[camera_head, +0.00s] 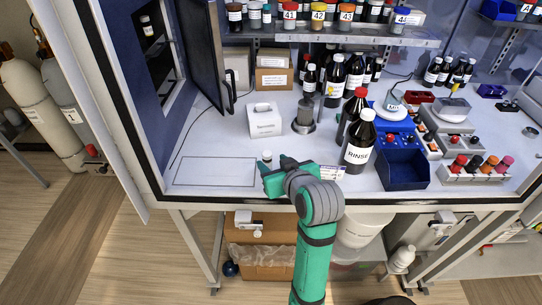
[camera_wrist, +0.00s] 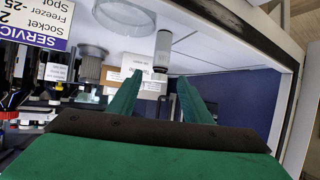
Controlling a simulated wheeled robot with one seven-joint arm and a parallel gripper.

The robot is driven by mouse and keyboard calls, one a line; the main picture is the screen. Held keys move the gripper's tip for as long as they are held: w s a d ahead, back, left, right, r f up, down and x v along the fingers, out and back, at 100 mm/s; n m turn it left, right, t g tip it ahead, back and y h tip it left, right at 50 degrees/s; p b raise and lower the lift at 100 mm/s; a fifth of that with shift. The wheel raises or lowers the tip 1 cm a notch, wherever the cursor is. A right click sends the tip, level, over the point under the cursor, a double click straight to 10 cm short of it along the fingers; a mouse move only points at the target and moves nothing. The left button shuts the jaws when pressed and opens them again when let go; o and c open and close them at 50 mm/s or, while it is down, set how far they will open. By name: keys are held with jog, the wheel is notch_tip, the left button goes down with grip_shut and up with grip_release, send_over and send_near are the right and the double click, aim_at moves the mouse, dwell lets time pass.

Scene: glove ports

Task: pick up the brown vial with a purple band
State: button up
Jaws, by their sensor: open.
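A small vial (camera_head: 267,156) with a pale label stands upright near the front of the bench, just beyond my gripper (camera_head: 274,164). In the wrist view a small pale cylinder (camera_wrist: 162,45), likely this vial, shows upside down, ahead of and between the green fingertips (camera_wrist: 161,77). My gripper is open with nothing between its fingers. I cannot make out brown glass or a purple band on the vial. Another small vial (camera_head: 146,26) with a white label stands inside the open cabinet at the left.
A white box (camera_head: 265,119) and a metal cylinder (camera_head: 304,113) stand behind the vial. The RINSE bottle (camera_head: 358,143) and a blue bin (camera_head: 404,169) are to the right. A marked empty rectangle (camera_head: 213,171) lies left. The open cabinet door (camera_head: 205,50) juts out.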

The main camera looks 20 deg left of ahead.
aim_at(267, 160)
jog(key=x, duration=0.4)
jog(key=shift+w+a+f, duration=0.3)
jog(key=shift+a, duration=0.2)
jog(key=shift+x, duration=2.65)
jog(key=shift+d+f, duration=0.15)
jog(key=shift+d, duration=0.1)
jog(key=c, duration=1.1)
